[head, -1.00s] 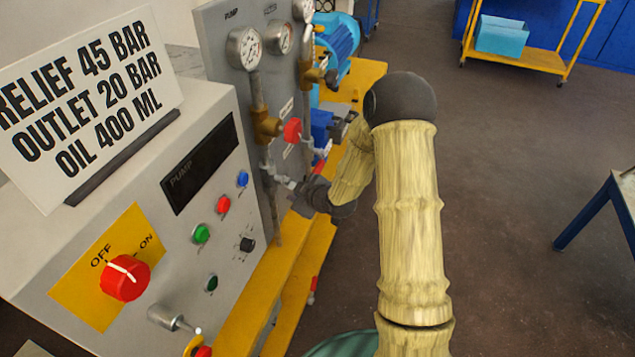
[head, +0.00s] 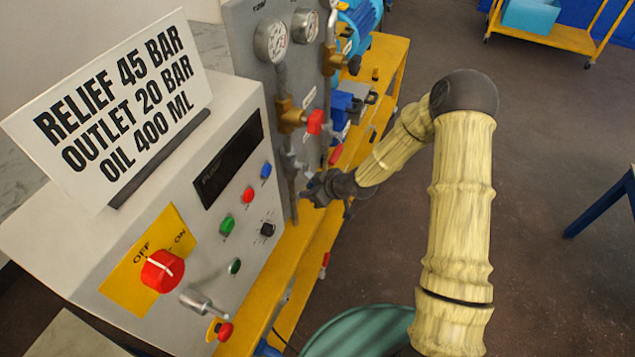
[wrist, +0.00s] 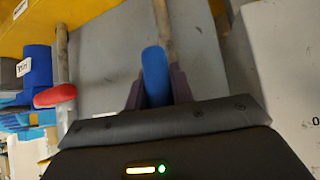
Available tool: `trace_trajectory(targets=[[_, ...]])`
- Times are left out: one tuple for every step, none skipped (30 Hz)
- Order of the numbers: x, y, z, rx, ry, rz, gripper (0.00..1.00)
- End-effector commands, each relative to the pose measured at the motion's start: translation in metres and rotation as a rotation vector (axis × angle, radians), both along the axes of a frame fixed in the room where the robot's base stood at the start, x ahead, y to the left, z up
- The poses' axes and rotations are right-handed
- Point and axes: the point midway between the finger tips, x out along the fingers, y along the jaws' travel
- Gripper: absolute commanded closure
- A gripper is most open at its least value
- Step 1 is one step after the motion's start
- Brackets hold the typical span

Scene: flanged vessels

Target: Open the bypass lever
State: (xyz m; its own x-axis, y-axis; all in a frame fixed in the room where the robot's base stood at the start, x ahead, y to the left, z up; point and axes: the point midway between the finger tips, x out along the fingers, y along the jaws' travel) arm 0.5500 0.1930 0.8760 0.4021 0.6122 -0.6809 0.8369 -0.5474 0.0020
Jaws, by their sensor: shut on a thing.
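My gripper (head: 318,190) is beside the grey panel (head: 255,110), just below the brass valve (head: 290,115) with the red handle (head: 316,122). In the wrist view my gripper (wrist: 157,92) is shut on a blue lever handle (wrist: 155,72), which stands out between its two dark fingers. The far end of the blue handle points at a pipe (wrist: 163,20) on the panel. In the head view the blue handle is hidden by my gripper. No label naming the bypass lever can be read.
A red lever (wrist: 55,95) is left of my gripper in the wrist view. The control cabinet (head: 150,215) with its buttons and red knob (head: 162,270) stands to the left in the head view.

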Motion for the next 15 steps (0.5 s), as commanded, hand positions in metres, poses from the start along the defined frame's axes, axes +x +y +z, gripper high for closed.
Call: trace_trajectory(targets=[[-0.0017, 0.0011, 0.0000, 0.003, 0.009, 0.001, 1.00], [-0.0021, 0.0017, -0.0001, 0.003, 0.012, 0.003, 1.00], [-0.0026, 0.0024, -0.0004, 0.005, 0.015, 0.003, 1.00], [-0.0029, 0.0027, -0.0006, 0.005, 0.017, 0.004, 1.00], [-0.0030, 0.0029, -0.0008, 0.006, 0.019, 0.004, 1.00], [-0.0034, 0.0032, -0.0010, 0.006, 0.020, 0.005, 1.00], [-0.0035, 0.0034, -0.0011, 0.006, 0.020, 0.006, 1.00], [-0.0036, 0.0034, -0.0013, 0.006, 0.020, 0.006, 1.00], [-0.0037, 0.0035, -0.0013, 0.006, 0.020, 0.006, 1.00], [-0.0037, 0.0034, -0.0013, 0.006, 0.020, 0.006, 1.00], [-0.0038, 0.0035, -0.0013, 0.005, 0.021, 0.006, 1.00], [-0.0039, 0.0034, -0.0014, 0.005, 0.021, 0.006, 1.00], [-0.0038, 0.0032, -0.0014, 0.006, 0.021, 0.005, 1.00], [-0.0038, 0.0031, -0.0015, 0.006, 0.021, 0.005, 1.00], [-0.0038, 0.0031, -0.0015, 0.006, 0.021, 0.005, 0.75]])
